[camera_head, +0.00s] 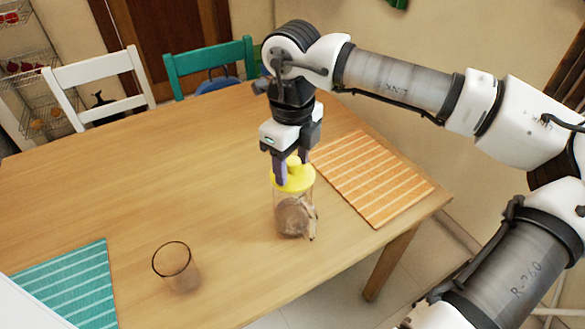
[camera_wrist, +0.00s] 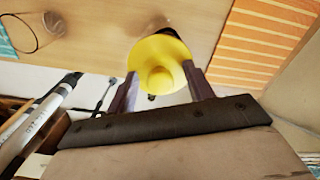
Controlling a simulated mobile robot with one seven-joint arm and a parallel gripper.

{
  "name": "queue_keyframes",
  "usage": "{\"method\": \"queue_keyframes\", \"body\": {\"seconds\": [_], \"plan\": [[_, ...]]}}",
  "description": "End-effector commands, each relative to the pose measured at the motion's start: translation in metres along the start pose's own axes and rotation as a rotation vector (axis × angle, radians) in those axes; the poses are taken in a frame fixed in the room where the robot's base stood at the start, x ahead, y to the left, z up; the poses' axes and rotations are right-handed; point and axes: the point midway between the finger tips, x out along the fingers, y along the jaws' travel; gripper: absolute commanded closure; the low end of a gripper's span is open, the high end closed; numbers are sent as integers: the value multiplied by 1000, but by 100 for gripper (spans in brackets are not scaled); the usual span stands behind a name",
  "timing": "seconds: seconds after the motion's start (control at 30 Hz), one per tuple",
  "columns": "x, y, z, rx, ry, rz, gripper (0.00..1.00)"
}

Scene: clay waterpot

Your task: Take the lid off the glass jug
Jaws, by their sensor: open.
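The glass jug (camera_head: 292,216) stands upright on the wooden table, with brownish contents in its lower part and a handle on its right side. Its yellow lid (camera_head: 297,179) sits on top and has a round knob. My gripper (camera_head: 291,173) is right above the lid, pointing down, with its fingers apart. In the wrist view, the yellow lid (camera_wrist: 159,64) and its knob show between the two fingertips of my gripper (camera_wrist: 160,82). The fingers are on either side of the knob, and I cannot tell whether they touch it. The lid hides most of the jug there.
An empty drinking glass (camera_head: 178,268) stands at the front left of the table (camera_head: 130,190). A teal striped mat (camera_head: 75,285) lies at the left, an orange striped mat (camera_head: 372,175) right of the jug. White and teal chairs stand behind. The table's middle left is clear.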

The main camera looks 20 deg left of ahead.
Motion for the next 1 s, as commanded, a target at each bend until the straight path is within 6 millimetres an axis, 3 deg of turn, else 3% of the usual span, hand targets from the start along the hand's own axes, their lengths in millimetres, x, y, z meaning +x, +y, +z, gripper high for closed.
{"method": "queue_keyframes", "body": {"seconds": [0.07,0.4,0.77,1.0], "plan": [[0,0,0,0,0,0,52],[0,0,0,0,0,0,96],[-6,0,0,1,-1,0,96],[-40,-1,0,2,-1,-3,96]]}}
